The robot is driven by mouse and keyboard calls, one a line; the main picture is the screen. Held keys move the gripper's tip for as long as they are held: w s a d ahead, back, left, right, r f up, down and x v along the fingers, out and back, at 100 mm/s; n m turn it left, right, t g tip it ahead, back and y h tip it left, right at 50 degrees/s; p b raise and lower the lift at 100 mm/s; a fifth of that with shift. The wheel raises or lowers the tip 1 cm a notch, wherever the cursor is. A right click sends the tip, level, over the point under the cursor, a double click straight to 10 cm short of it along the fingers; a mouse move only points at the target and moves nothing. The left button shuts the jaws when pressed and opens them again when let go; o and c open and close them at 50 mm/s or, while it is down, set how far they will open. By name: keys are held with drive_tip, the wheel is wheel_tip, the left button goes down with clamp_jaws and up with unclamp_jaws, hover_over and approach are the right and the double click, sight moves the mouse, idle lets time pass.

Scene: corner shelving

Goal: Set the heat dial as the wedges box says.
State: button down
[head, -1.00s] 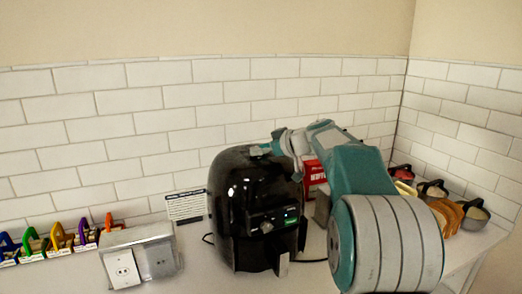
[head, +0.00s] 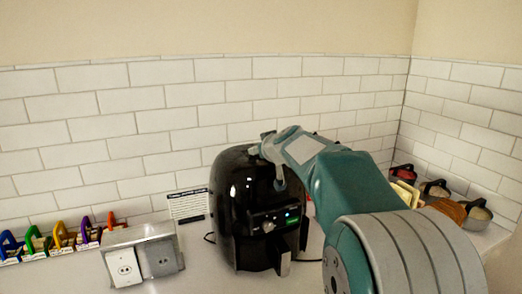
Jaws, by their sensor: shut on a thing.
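The black air fryer (head: 232,205) stands on the counter against the tiled wall. Its front has a round silver knob (head: 267,226) and a small lit display (head: 291,218); their markings are too small to read. My gripper (head: 257,150) is at the top of the air fryer, shut on a small part there. The jaws and my arm hide that part, so I cannot tell whether it is the heat dial. The red wedges box behind the air fryer is almost wholly hidden by my arm, and its text cannot be read.
A white sign (head: 188,205) with small print stands left of the air fryer. A double outlet box (head: 143,258) sits before it. Coloured clips (head: 62,236) line the far left.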

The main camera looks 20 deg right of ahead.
drive_tip(key=shift+a+f+m+h, duration=0.25)
drive_tip(key=shift+m+h, duration=0.35)
drive_tip(key=shift+h, duration=0.2)
drive_tip(key=shift+c, duration=1.2)
unclamp_jaws()
drive_tip(key=shift+w, duration=0.15)
drive_tip(key=shift+r, duration=0.1)
drive_tip(key=shift+r, duration=0.1)
drive_tip(key=v, duration=1.1)
drive_tip(key=shift+s, duration=0.4)
